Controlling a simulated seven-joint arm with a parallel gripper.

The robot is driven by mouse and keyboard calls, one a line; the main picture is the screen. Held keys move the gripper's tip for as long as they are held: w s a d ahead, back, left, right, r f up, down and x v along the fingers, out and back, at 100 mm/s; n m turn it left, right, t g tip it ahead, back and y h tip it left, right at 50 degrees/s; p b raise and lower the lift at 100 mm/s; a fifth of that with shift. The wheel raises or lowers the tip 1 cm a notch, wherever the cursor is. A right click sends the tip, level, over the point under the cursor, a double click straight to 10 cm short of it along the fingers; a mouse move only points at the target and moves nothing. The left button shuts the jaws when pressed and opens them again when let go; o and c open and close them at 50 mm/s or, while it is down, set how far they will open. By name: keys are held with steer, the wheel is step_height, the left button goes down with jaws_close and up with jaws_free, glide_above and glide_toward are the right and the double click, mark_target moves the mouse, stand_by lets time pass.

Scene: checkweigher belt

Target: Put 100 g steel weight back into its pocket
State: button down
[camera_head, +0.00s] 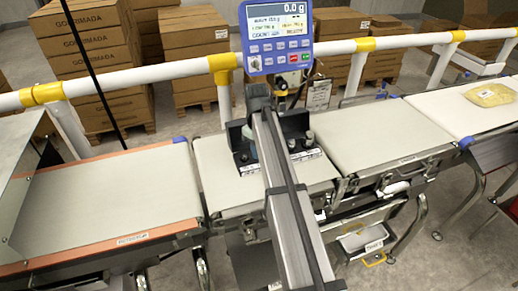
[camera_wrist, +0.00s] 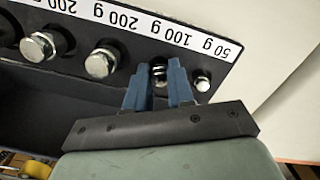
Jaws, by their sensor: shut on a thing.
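The 100 g steel weight (camera_wrist: 158,72) shows in the wrist view as a shiny knob between my two blue fingertips. My gripper (camera_wrist: 159,65) is shut on it. The weight is in line with the 100 g label (camera_wrist: 178,34) on the black weight rack (camera_wrist: 235,68). Its lower part is hidden by the fingers, so I cannot tell whether it sits fully down in its pocket. In the head view the black rack (camera_head: 237,134) stands on the middle weighing platform, and my arm hides the gripper and the held weight.
In the wrist view the 50 g weight (camera_wrist: 202,83) stands close right of my fingers, and a 200 g weight (camera_wrist: 103,62) and another (camera_wrist: 38,46) stand to the left. The display (camera_head: 277,35) rises behind the rack. Belts on both sides (camera_head: 110,195) are clear nearby.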

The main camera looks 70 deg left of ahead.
steer(key=shift+f, duration=0.25)
steer(key=c, duration=1.2)
jaws_free()
steer(key=shift+d, duration=0.1)
steer(key=shift+o, duration=1.1)
steer(key=shift+r, duration=0.15)
step_height(320, 180, up, 12)
steer(key=shift+a+r, duration=0.25)
steer(key=shift+a, duration=0.1)
steer(key=shift+s, duration=0.1)
